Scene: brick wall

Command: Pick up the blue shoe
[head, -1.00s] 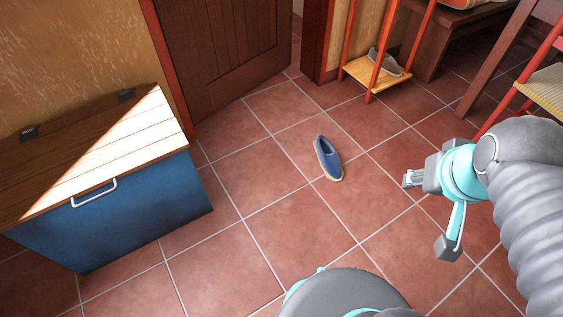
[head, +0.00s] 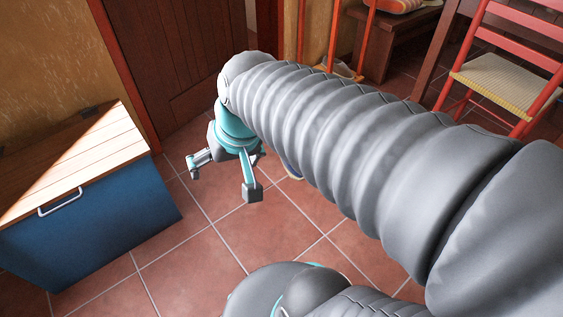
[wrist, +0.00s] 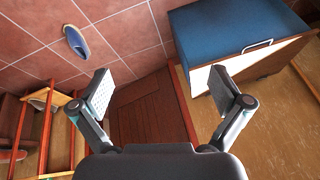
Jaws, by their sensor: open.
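The blue shoe lies on the tiled floor, mostly hidden by my arm in the head view, where only a small bit of its pale rim (head: 294,177) shows. In the wrist view the blue shoe (wrist: 76,41) is whole, at the upper left, with its pale sole edge visible. My gripper (head: 222,178) is above the floor, left of the shoe in the head view. In the wrist view my gripper (wrist: 161,92) has its two fingers wide apart, with nothing between them. The shoe is apart from the fingers, beyond the left one.
A blue chest (head: 90,225) with a wooden lid stands at the left. A dark wooden door (head: 170,60) is at the back. A chair (head: 505,80) with a woven seat is at the right. A red-framed shelf (wrist: 62,98) shows in the wrist view. Floor between chest and gripper is clear.

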